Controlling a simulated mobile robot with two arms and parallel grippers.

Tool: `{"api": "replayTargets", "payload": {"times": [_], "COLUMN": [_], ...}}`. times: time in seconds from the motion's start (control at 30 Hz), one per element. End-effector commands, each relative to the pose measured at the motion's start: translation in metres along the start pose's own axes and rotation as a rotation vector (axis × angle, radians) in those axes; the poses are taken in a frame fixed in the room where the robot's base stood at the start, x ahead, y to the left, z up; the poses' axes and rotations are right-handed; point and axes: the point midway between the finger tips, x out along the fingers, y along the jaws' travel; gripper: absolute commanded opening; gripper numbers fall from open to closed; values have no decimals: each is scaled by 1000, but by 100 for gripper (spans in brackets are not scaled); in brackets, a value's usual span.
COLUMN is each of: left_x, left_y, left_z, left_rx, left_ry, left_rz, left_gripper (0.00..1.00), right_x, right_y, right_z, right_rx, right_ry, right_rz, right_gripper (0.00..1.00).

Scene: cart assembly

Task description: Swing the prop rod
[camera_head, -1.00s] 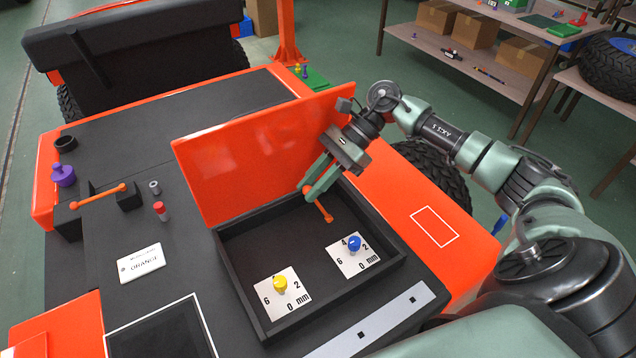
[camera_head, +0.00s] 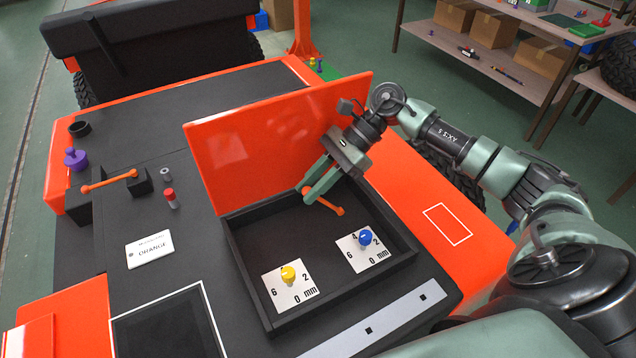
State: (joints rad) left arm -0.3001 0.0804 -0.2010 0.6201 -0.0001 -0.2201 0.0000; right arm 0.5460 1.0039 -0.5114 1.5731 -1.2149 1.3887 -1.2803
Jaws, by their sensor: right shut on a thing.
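The orange prop rod (camera_head: 328,206) lies at the far right inside the black open compartment (camera_head: 262,250), near the foot of the raised orange lid (camera_head: 245,150). My right gripper (camera_head: 312,196) comes down from the upper right and is shut on the prop rod, close to its left end. The rod's free end with a small ball points right and toward the camera. The gripper fingers hide part of the rod. My left gripper is not in view.
Inside the compartment are a yellow knob (camera_head: 288,273) and a blue knob (camera_head: 365,238) on white dial plates. Left of it are an orange bar (camera_head: 108,181), a purple knob (camera_head: 75,158), a red-topped peg (camera_head: 170,197) and a label card (camera_head: 149,249). A shelf with boxes stands behind.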

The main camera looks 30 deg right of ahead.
Motion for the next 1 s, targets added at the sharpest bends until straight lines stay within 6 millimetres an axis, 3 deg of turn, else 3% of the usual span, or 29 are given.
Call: {"api": "replayTargets", "payload": {"times": [0.2, 0.67, 1.0], "left_x": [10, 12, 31], "left_y": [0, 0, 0], "left_z": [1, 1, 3], "left_rx": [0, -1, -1], "left_ry": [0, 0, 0], "left_rz": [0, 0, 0], "left_gripper": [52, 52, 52], "right_x": [16, 20, 43], "right_y": [0, 0, 0], "right_z": [0, 0, -5], "right_rx": [-1, -1, -1], "right_ry": [0, -1, 1], "right_rz": [2, 1, 0], "right_gripper": [0, 0, 0]}}
